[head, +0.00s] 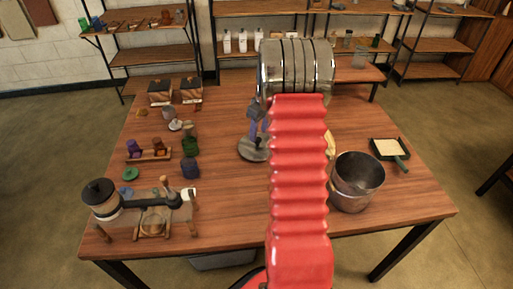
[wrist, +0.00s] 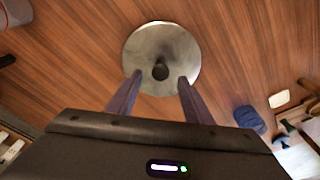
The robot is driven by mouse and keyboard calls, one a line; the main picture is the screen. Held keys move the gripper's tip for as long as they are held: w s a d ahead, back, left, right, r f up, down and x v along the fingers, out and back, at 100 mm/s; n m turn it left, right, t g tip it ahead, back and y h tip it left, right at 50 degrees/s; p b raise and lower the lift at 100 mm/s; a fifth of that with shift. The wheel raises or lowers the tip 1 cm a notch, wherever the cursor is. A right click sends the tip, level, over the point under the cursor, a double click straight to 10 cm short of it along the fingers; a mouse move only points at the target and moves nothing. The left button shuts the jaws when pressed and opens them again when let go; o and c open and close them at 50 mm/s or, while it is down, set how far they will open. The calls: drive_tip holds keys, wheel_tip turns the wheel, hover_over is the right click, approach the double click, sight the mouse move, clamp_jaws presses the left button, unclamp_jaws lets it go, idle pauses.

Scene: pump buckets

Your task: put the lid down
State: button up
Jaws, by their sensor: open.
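The lid (wrist: 160,38) is a round grey metal disc with a dark knob (wrist: 160,69) at its centre. It appears to lie flat on the wooden table, knob up. In the head view the lid (head: 250,154) is left of my red arm, which hides its right part. My gripper (wrist: 159,79) is open, with one finger on each side of the near half of the lid. The knob stands between or just beyond the fingertips, and no grip on it shows. In the head view my gripper (head: 256,137) is above the lid, partly hidden by the arm.
A metal bucket (head: 345,193) stands right of my arm, with a green-handled dustpan-like tray (head: 390,149) beyond it. Table around the lid is mostly clear.

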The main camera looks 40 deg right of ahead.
sight(258, 139)
drive_tip(key=shift+w+f, duration=0.2)
drive_tip(key=shift+f, duration=1.35)
clamp_jaws()
